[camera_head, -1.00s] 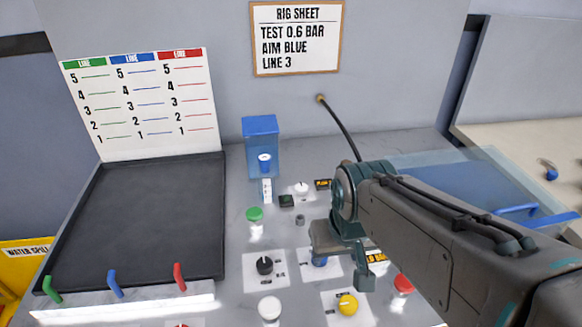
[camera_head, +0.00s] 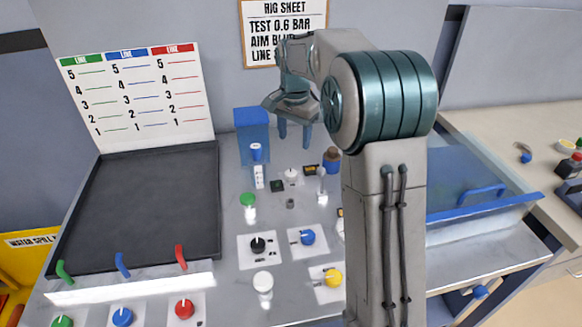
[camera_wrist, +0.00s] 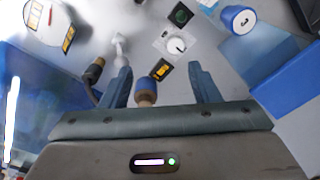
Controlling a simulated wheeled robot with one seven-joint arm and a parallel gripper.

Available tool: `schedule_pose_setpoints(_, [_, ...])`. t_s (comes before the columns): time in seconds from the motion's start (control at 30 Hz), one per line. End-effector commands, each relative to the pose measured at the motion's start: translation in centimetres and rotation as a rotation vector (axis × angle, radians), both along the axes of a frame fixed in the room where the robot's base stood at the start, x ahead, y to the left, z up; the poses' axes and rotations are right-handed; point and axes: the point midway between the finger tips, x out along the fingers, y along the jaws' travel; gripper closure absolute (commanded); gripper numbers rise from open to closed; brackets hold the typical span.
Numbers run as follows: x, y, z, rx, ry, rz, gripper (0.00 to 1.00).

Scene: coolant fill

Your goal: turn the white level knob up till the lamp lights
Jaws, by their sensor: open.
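The white knob (camera_head: 291,175) sits on a white plate on the bench, beside a small dark green lamp (camera_head: 277,186). The lamp looks unlit. In the wrist view the knob (camera_wrist: 177,45) carries a dark pointer mark, with the lamp (camera_wrist: 180,14) beyond it and a black and yellow label (camera_wrist: 160,69) nearer me. My gripper (camera_head: 294,132) is open and empty above the back of the bench, apart from the knob. In the wrist view the gripper (camera_wrist: 161,80) has its fingers spread, pointing towards the knob area.
A blue-lidded container (camera_head: 252,130) stands left of my gripper. A brown and blue fitting (camera_head: 331,160) stands right of the knob, near a white upright piece (camera_head: 321,185). Black (camera_head: 258,244), blue (camera_head: 308,237) and yellow (camera_head: 332,277) knobs lie nearer the front.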

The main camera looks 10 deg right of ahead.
Motion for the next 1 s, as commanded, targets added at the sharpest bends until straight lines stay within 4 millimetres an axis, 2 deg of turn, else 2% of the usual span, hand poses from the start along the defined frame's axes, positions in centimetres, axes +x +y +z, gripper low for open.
schedule_pose_setpoints(0.03, [1.6, 0.0, -0.5, 0.004, 0.012, -0.039, 0.44])
schedule_pose_setpoints(0.1, [3.2, -0.1, -1.1, 0.008, 0.024, -0.091, 0.44])
schedule_pose_setpoints(0.3, [5.8, -0.2, -2.5, 0.013, 0.044, -0.188, 0.44])
schedule_pose_setpoints(0.47, [6.2, -0.3, -3.3, 0.015, 0.048, -0.209, 0.44])
schedule_pose_setpoints(0.57, [6.2, -0.4, -4.4, 0.015, 0.051, -0.209, 0.44])
schedule_pose_setpoints(1.0, [6.1, -0.2, -13.2, 0.014, 0.051, -0.204, 0.44])
